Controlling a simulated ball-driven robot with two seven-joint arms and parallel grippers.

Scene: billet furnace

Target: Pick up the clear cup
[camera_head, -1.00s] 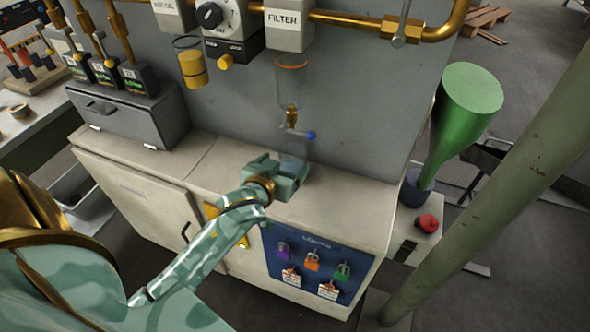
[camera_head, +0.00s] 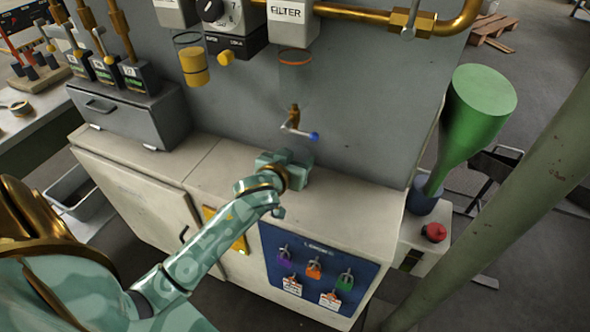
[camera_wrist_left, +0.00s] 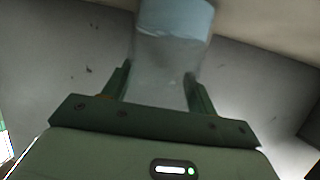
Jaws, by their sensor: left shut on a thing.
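The clear cup (camera_wrist_left: 168,62) shows in the left wrist view between the two fingers, see-through with a pale blue band at its far end. My left gripper (camera_wrist_left: 158,88) is shut on it, one finger on each side. In the head view my left gripper (camera_head: 287,166) is over the counter, below the small tap with the blue-tipped lever (camera_head: 297,129). The cup is hard to make out there, hidden by the gripper. My right gripper is not in view.
The pale cabinet counter (camera_head: 345,205) is bare to the right of the gripper. The grey back panel (camera_head: 370,120) stands close behind it, with the FILTER unit (camera_head: 290,22) above the tap. A green funnel (camera_head: 478,110) stands beyond the right end.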

